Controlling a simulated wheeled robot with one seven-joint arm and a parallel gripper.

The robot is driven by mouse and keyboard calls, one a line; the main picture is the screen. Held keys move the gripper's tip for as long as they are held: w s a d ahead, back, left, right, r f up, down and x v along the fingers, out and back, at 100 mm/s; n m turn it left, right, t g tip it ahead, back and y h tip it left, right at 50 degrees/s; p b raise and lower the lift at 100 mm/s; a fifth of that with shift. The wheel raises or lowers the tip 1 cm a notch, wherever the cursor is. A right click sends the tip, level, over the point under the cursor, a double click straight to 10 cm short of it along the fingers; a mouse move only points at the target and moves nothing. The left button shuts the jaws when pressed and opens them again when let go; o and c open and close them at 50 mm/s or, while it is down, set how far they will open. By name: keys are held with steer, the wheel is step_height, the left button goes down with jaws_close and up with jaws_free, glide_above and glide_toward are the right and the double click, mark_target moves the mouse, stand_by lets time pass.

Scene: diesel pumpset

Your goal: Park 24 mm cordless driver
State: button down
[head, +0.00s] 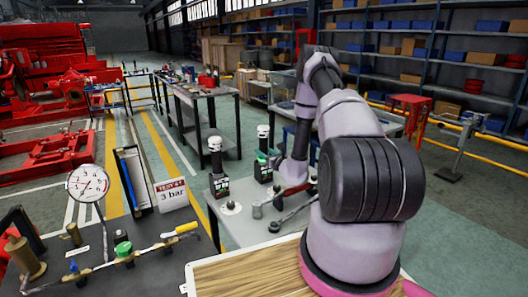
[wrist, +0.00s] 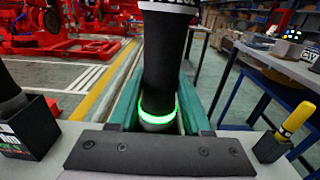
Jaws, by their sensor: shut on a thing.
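A black driver (wrist: 160,60) with a glowing green ring and a white-lettered band stands upright in the middle of the wrist view. The teal fingers of my gripper (wrist: 158,100) lie on both sides of it, shut on it. In the head view this driver (head: 263,140), with a white top, is upright beside my gripper (head: 275,160), directly above or in a black labelled holder (head: 263,172). I cannot tell whether its lower end is seated. A second white-topped driver (head: 217,162) stands in another black holder (head: 219,186) to the left; this holder also shows in the wrist view (wrist: 35,130).
A yellow-handled tool (wrist: 297,118) stands in a black holder (wrist: 270,148) on the right. Loose tools (head: 280,215) lie on the grey bench (head: 235,232). A gauge (head: 88,184) and a "3 bar" sign (head: 172,194) stand on the left. A wooden board (head: 250,275) is in front.

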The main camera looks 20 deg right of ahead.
steer(key=shift+c, duration=1.3)
jaws_free()
steer(key=shift+s+f, duration=0.15)
steer(key=s+d, duration=0.2)
steer(key=s, duration=0.8)
steer(key=shift+s, duration=0.15)
